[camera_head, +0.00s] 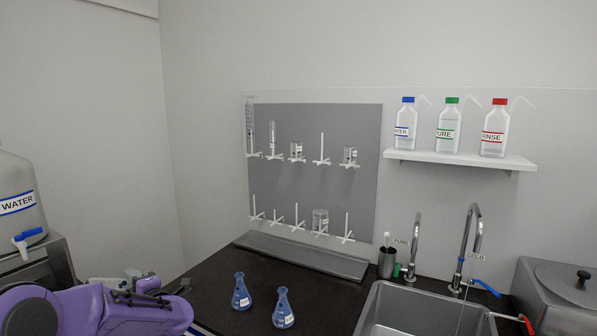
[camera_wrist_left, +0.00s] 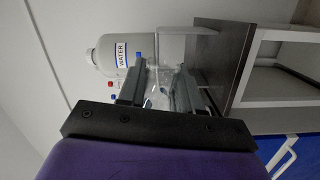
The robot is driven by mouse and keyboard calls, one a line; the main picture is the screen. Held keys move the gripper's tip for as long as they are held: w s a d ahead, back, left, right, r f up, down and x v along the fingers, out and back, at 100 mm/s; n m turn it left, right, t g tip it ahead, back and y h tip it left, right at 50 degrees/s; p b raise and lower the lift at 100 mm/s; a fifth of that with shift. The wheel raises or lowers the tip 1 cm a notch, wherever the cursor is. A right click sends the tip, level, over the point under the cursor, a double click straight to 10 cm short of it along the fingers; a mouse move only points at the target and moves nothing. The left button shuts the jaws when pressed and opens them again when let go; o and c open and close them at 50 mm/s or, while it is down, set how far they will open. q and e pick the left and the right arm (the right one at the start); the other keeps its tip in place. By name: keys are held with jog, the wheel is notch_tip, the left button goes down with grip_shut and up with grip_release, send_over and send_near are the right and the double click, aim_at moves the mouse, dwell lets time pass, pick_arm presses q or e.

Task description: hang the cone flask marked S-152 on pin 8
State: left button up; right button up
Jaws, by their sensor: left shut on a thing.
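My left gripper (camera_head: 160,290) is low at the left of the head view, left of the counter's blue flasks. In the left wrist view its two fingers (camera_wrist_left: 162,85) are closed on a clear, glassy thing (camera_wrist_left: 159,99). Its shape and any mark are too unclear to read. Two blue cone flasks, one at left (camera_head: 241,292) and one at right (camera_head: 284,309), stand upright on the dark counter; their labels are too small to read. The pegboard (camera_head: 315,190) has two rows of white pins. Pin numbers are not readable. The lower row's middle pin (camera_head: 296,217) is bare. My right gripper is out of view.
A beaker (camera_head: 320,220) hangs in the lower row; glassware hangs on most upper pins. A grey ledge (camera_head: 300,257) runs below the board. A sink (camera_head: 420,312) with taps is at right. A water tank (camera_head: 18,205) stands at left. Three bottles sit on a shelf (camera_head: 460,158).

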pick_arm(q)
jog(key=m+p, duration=0.1)
jog(key=m, duration=0.1)
jog(key=r+m+p, duration=0.1)
jog(key=m+p, duration=0.1)
jog(key=m, duration=0.1)
jog(key=shift+s+f+m, duration=0.1)
jog(key=shift+f+m, duration=0.1)
jog(key=shift+m, duration=0.9)
jog(key=m+p, duration=0.2)
jog(key=m, duration=0.1)
jog(key=shift+d+r+m+p, duration=0.1)
jog(key=shift+r+m+p, duration=0.05)
jog(key=shift+m+p, duration=0.2)
jog(key=m+p, duration=0.1)
jog(key=m, duration=0.3)
jog(key=shift+f+m, duration=0.25)
jog(key=shift+m, duration=0.2)
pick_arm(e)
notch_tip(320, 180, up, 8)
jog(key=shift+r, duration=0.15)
pick_arm(q)
jog(key=shift+f, duration=0.1)
